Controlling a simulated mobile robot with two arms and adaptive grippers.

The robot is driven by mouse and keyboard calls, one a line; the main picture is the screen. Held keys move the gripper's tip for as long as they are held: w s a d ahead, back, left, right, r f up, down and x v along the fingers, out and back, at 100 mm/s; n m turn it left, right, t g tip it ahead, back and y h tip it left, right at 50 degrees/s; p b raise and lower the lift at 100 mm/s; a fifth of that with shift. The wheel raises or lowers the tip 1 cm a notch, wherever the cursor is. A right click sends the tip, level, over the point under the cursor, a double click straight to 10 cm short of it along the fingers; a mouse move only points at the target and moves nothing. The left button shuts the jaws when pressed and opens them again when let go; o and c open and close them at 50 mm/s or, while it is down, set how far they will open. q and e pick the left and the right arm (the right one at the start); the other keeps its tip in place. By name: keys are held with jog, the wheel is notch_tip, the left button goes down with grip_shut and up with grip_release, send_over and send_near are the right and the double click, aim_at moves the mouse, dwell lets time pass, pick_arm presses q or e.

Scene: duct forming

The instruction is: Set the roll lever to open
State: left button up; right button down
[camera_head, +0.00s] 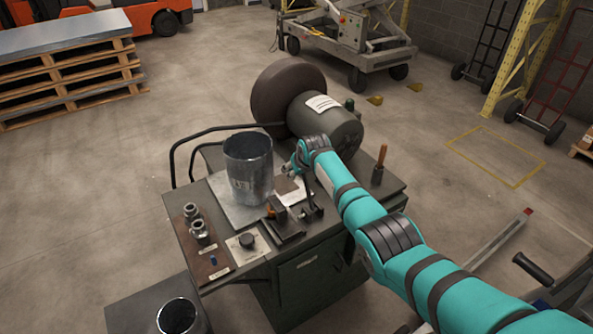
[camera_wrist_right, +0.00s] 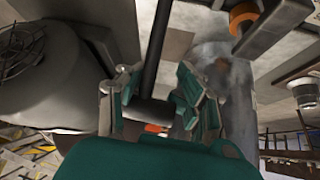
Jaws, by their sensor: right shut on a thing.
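The roll lever (camera_wrist_right: 157,55) shows in the right wrist view as a dark rod with a thick dark cylindrical end. My right gripper (camera_wrist_right: 158,98) has its fingers on either side of the rod near that end and is shut on it. In the head view my right gripper (camera_head: 293,170) is over the bench, just right of an upright grey metal duct (camera_head: 248,172). The lever is small and partly hidden there, so its open or closed position cannot be told. My left gripper is not in view.
A large grey drum (camera_head: 325,125) is behind my right gripper. Another duct (camera_head: 178,316) stands at lower left. Floor is free to the left.

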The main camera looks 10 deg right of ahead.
jog(key=shift+w+d+r, duration=0.5)
jog(key=shift+d+r, duration=0.1)
jog(key=shift+r, duration=0.05)
jog(key=c, duration=1.2)
grip_release()
jog(key=shift+c, duration=0.2)
jog(key=o, duration=1.1)
jog(key=shift+d+f, duration=0.2)
jog(key=shift+d, duration=0.15)
jog(key=shift+o, duration=0.6)
jog(key=shift+s+a+f, duration=0.1)
jog(key=shift+a+f, duration=0.05)
jog(key=shift+f, duration=0.05)
jog(key=shift+a, duration=0.15)
jog(key=shift+s, duration=0.1)
jog(key=v, duration=1.1)
jog(key=shift+s+r, duration=0.3)
